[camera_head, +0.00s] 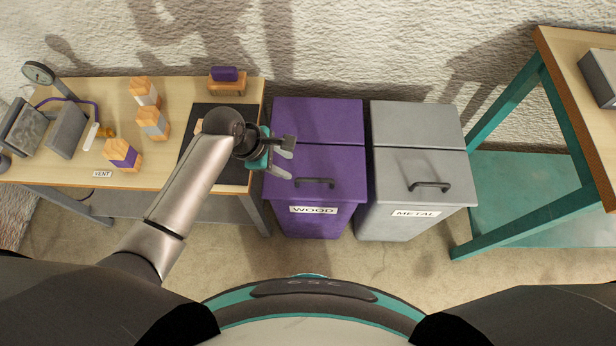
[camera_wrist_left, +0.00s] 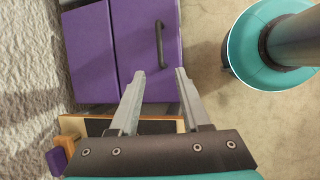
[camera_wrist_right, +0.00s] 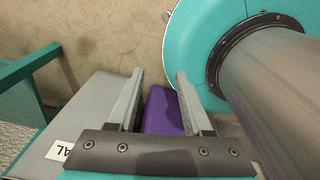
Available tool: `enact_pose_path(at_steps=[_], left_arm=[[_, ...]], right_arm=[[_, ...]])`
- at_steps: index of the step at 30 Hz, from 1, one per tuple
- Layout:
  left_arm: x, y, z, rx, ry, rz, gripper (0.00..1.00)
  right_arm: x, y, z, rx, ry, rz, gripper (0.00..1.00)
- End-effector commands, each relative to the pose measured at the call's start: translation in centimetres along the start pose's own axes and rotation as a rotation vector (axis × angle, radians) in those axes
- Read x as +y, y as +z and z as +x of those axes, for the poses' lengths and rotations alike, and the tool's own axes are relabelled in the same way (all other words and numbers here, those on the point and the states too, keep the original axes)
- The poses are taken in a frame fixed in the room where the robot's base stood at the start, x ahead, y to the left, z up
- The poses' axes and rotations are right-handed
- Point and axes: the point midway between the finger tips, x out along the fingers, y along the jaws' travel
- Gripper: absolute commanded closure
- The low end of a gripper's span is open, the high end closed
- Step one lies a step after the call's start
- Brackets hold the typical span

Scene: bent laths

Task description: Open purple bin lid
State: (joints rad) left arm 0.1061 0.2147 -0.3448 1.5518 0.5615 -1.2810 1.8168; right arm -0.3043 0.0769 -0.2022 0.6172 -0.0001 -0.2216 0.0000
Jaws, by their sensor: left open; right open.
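The purple bin (camera_head: 325,222) stands on the floor, labelled WOOD. Its lid (camera_head: 340,165) lies closed and flat, with a dark bar handle (camera_head: 314,182) near the front edge. My left gripper (camera_head: 286,158) is open and empty above the left edge of the lid. In the left wrist view the lid (camera_wrist_left: 138,60) and its handle (camera_wrist_left: 160,44) lie beyond the open fingertips (camera_wrist_left: 160,72), apart from them. My right gripper (camera_wrist_right: 160,74) is open and empty, showing only in its wrist view; part of the purple bin (camera_wrist_right: 160,112) appears between its fingers.
A grey bin (camera_head: 385,218) labelled METAL stands close to the right of the purple one. A wooden table (camera_head: 70,174) with several blocks is at left. A teal-framed table (camera_head: 541,90) is at right. Open floor (camera_head: 340,258) lies in front of the bins.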

Motion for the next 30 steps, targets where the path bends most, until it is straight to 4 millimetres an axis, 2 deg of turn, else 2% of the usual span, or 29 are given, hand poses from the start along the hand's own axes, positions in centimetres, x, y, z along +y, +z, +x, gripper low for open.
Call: enact_pose_path(at_steps=[6,18,24,30], left_arm=[[-0.1,-0.2,4.6,0.001,-0.002,0.001,0.53],[-0.1,-0.2,11.6,0.002,0.001,0.002,0.53],[-0.1,-0.1,13.5,0.001,0.001,0.002,0.53],[-0.1,-0.1,14.1,0.002,0.001,0.001,0.53]], right_arm=[[0.0,-0.2,2.4,0.007,0.001,0.000,0.50],[0.2,-0.2,6.2,0.014,0.003,0.004,0.50],[1.7,-1.0,7.3,0.032,0.023,0.006,0.50],[3.0,-2.2,7.6,0.052,0.041,0.006,0.50]])
